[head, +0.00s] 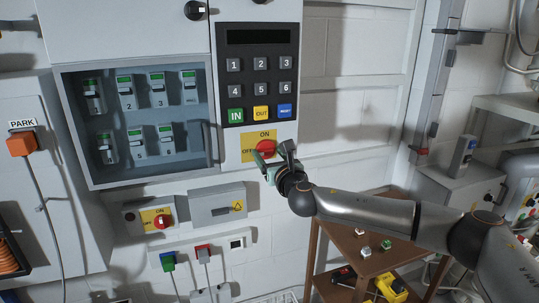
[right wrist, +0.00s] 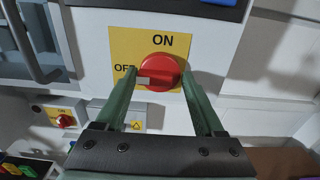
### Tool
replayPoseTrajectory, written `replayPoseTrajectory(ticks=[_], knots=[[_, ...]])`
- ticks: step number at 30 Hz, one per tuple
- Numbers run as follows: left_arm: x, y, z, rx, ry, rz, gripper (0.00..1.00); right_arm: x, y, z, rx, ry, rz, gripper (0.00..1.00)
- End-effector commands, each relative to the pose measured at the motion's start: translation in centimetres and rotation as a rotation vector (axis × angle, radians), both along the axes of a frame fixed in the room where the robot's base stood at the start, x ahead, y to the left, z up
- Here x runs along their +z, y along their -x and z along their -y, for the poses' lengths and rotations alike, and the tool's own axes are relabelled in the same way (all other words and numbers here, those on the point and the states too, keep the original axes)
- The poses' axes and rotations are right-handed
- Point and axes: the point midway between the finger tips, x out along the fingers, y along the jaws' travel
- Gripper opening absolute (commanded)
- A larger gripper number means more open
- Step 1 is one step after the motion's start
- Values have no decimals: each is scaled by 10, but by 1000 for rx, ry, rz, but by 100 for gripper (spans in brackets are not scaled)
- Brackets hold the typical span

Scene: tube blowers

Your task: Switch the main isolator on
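A red rotary switch (head: 266,146) sits on a yellow plate marked ON and OFF, below the keypad on the grey cabinet. In the right wrist view, the switch (right wrist: 160,70) has its pale-tipped handle lying level and pointing left, towards OFF; ON is printed above it. My right gripper (head: 272,160) is at the switch, with its green fingers (right wrist: 160,85) spread, one on each side of the knob. Whether they touch it I cannot tell. A second, smaller red switch on yellow (head: 161,221) is lower left, also marked ON. My left gripper is not in view.
A keypad (head: 260,80) is just above the switch. A glass-fronted cabinet (head: 208,135) is to the left, with a grey box (head: 217,205) below. A wooden stand (head: 345,240) with small blocks is below my right arm.

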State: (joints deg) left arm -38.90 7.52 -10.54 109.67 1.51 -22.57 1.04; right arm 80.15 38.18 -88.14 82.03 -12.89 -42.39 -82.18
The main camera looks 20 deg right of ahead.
Motion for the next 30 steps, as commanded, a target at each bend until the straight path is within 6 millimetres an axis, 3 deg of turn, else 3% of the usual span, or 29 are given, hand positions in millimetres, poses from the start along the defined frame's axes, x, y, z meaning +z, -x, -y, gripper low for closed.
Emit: replayPoseTrajectory(ticks=[2, 15, 23, 30], knots=[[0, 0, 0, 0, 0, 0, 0, 0, 0, 0, 0, 0, 0, 60], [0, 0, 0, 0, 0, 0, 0, 0, 0, 1, -1, 0, 0, 12], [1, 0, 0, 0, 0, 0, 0, 0, 0, 1, -1, -27, -2, 12], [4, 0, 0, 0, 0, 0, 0, -1, 0, 1, -2, -150, -8, 12]])
